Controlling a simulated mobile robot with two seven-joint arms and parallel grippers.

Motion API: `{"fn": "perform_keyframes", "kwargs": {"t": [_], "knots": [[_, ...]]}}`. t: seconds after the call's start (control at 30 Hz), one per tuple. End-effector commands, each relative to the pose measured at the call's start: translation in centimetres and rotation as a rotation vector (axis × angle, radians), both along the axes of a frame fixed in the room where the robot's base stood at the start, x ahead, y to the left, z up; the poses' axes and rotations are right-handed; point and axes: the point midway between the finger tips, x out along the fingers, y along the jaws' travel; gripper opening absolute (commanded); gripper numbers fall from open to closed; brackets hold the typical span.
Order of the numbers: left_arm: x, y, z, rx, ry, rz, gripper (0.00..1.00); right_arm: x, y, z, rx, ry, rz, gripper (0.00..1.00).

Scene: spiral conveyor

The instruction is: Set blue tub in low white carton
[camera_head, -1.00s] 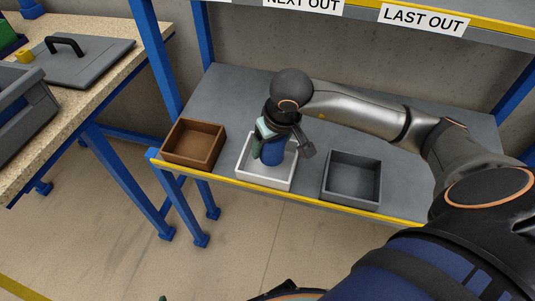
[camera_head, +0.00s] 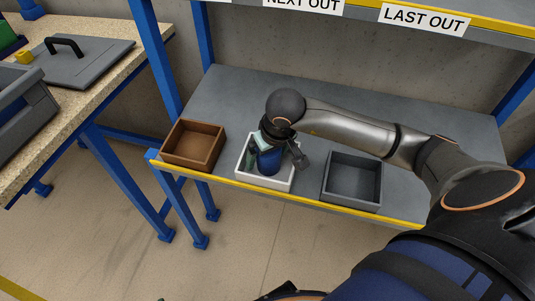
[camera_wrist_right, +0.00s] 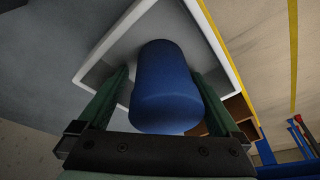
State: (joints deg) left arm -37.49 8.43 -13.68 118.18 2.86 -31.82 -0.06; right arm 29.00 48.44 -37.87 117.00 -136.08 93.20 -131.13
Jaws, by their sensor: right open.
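The blue tub (camera_head: 269,161) stands inside the low white carton (camera_head: 262,183) on the grey shelf, between a brown and a grey box. My right gripper (camera_head: 266,146) is above the carton, with its fingers down around the tub. In the right wrist view the tub (camera_wrist_right: 167,85) is between the two green fingers of the open gripper, with a gap visible at the left finger. The carton's white rim (camera_wrist_right: 222,50) surrounds the tub there. The tub's contact with the carton floor is hidden. My left gripper is not in view.
The brown box (camera_head: 193,145) is left of the carton and the grey box (camera_head: 352,180) is right of it; both look empty. A yellow edge (camera_head: 310,200) runs along the shelf front. The shelf behind the boxes is clear. A workbench (camera_head: 80,88) stands at left.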

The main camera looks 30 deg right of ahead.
Motion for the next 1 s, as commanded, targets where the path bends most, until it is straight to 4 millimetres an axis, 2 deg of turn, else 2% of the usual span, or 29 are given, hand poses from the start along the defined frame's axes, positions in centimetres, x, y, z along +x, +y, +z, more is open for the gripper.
{"fn": "perform_keyframes", "kwargs": {"t": [0.13, 0.27, 0.5, 0.7, 0.8, 1.0], "knots": [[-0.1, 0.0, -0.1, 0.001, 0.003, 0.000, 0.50, 0.0, 0.0, 0.4, -0.001, -0.002, 0.000, 1.00], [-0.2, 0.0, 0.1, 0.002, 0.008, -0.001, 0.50, -0.4, 0.0, 2.0, -0.002, -0.005, 0.002, 1.00], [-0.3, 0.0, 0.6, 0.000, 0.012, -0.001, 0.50, -1.9, 0.1, 6.9, -0.002, -0.007, 0.001, 1.00], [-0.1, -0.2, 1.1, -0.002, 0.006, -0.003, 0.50, -3.0, 0.2, 10.2, -0.001, -0.004, 0.001, 1.00], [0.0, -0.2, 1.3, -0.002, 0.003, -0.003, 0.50, -3.3, 0.3, 11.1, 0.001, -0.003, 0.000, 1.00], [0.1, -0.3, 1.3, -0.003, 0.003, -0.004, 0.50, -3.5, 0.2, 11.6, -0.001, -0.001, -0.001, 1.00]]}}
